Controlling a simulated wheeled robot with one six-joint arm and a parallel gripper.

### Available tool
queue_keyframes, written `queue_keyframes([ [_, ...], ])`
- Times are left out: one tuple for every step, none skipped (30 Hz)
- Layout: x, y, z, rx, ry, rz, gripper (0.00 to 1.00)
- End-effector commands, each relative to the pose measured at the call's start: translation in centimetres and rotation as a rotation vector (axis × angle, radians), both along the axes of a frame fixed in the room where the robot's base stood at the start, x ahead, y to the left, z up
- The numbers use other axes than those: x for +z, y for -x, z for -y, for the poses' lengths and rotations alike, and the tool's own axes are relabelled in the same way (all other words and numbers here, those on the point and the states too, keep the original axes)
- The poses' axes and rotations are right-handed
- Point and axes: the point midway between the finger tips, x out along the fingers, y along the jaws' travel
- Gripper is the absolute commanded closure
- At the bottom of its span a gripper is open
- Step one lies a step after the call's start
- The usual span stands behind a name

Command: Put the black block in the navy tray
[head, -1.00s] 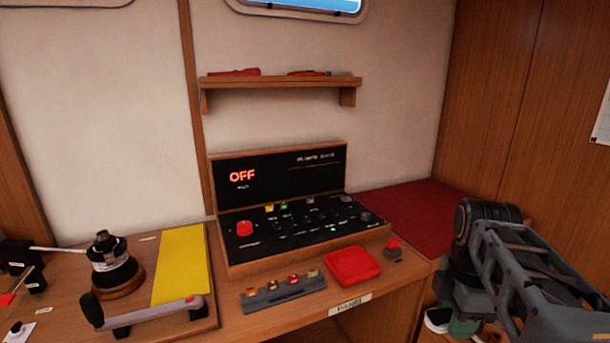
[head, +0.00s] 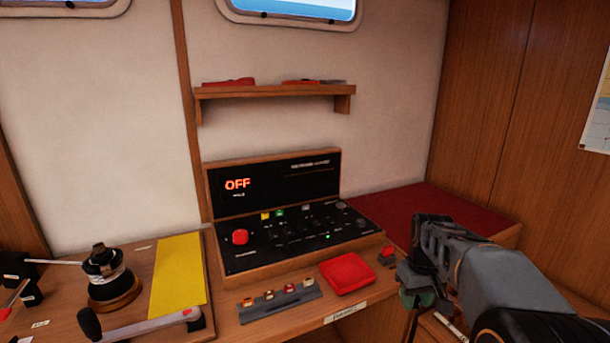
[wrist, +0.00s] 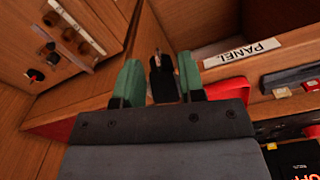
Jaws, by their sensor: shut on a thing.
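My gripper (head: 417,299) is at the right of the head view, beside the right end of the desk. In the wrist view its two green fingers (wrist: 160,80) stand on either side of the black block (wrist: 163,84), and the gripper is shut on it. A small greyish tip shows at the block's far end. In the head view the block cannot be made out behind my gripper and arm. I cannot make out a navy tray in either view.
A red tray (head: 347,275) and a grey slotted rack (head: 281,305) with several small pieces lie before the control panel (head: 291,235). A small red-topped item (head: 387,255) is close to my gripper. A crank winch (head: 107,275) stands at left.

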Motion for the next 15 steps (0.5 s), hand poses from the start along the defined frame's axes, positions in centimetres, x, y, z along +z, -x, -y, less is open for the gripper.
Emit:
queue_keyframes([
  [-0.9,-1.1,-0.8,-0.071,-0.002,-0.011,1.0],
  [-1.7,-1.7,-1.2,-0.117,-0.001,-0.011,1.0],
  [-2.9,-2.4,-2.0,-0.169,-0.001,-0.012,1.0],
  [-3.9,-2.8,-2.6,-0.203,-0.001,-0.013,1.0],
  [-4.9,-3.1,-3.2,-0.224,0.0,-0.013,1.0],
  [-6.2,-3.3,-4.0,-0.242,0.0,-0.013,1.0],
  [-7.1,-3.3,-4.5,-0.244,0.0,-0.013,1.0],
  [-7.9,-3.3,-5.0,-0.24,0.001,-0.011,1.0],
  [-8.8,-3.1,-5.6,-0.223,0.0,-0.009,1.0],
  [-9.4,-2.9,-6.0,-0.214,0.0,-0.008,1.0],
  [-10.0,-2.7,-6.4,-0.204,0.0,-0.007,1.0],
  [-10.6,-2.4,-6.8,-0.193,0.0,-0.006,1.0],
  [-10.9,-2.3,-7.1,-0.186,0.0,-0.005,1.0],
  [-11.3,-2.1,-7.4,-0.18,0.001,-0.004,1.0],
  [-11.9,-1.9,-7.7,-0.172,0.0,-0.005,1.0],
])
